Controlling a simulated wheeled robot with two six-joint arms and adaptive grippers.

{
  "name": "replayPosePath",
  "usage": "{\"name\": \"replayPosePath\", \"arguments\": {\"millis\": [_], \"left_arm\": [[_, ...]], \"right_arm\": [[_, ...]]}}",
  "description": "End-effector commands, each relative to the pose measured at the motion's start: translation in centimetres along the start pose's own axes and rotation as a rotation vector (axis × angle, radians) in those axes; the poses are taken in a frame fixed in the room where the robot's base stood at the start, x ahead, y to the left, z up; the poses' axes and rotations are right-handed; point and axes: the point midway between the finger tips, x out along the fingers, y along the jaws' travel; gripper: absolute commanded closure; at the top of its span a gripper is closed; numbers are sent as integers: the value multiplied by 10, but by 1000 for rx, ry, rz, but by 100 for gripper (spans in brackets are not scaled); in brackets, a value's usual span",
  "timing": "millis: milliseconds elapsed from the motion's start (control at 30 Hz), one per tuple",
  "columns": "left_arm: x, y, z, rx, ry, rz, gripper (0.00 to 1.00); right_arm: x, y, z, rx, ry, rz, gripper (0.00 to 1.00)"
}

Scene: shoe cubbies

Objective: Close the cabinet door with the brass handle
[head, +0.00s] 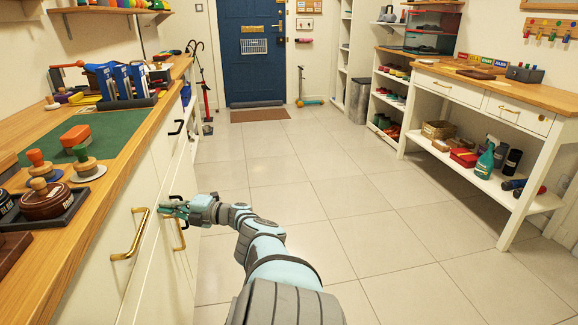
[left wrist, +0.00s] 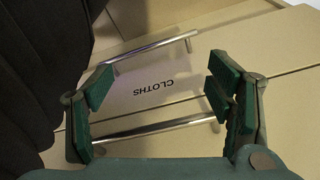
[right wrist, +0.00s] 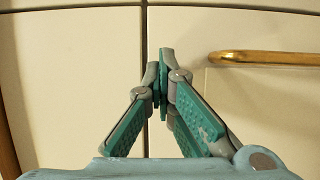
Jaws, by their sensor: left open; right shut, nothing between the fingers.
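A cream cabinet front runs along the left of the head view. One brass handle (head: 130,235) is on the nearer panel, and a second brass handle (head: 179,236) is just beyond and below my right gripper. My right gripper (head: 170,208) is shut and empty, its fingertips close to the front between these handles; I cannot tell whether they touch. In the right wrist view the fingertips (right wrist: 159,75) are by a vertical seam, with a brass handle (right wrist: 265,58) to their right. How far the door stands open is unclear. My left gripper (left wrist: 162,90) is open and empty.
In the left wrist view, a panel marked CLOTHS (left wrist: 162,84) lies behind the fingers, between two silver bar handles. The wooden counter (head: 70,240) holds tools and stamps. A white workbench (head: 535,123) stands right. The tiled floor (head: 370,215) between is clear.

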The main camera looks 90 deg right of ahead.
Motion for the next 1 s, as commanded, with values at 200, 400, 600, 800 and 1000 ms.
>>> {"name": "replayPosePath", "arguments": {"millis": [200, 400, 600, 800, 1000], "left_arm": [[-10, 0, 0, 7, -6, 0, 26], [-10, 0, 0, 7, -6, 0, 26], [-10, 0, 0, 7, -5, 0, 26], [-10, 0, 0, 7, -5, 0, 26], [-10, 0, 0, 6, -5, 0, 26]], "right_arm": [[6, 4, -2, 3, 10, 8, 100], [9, 5, -4, 3, 15, 11, 100], [11, 6, -6, 3, 20, 14, 100], [10, 6, -8, -3, 25, 15, 100], [-13, 3, -6, -4, 23, 4, 100]]}}
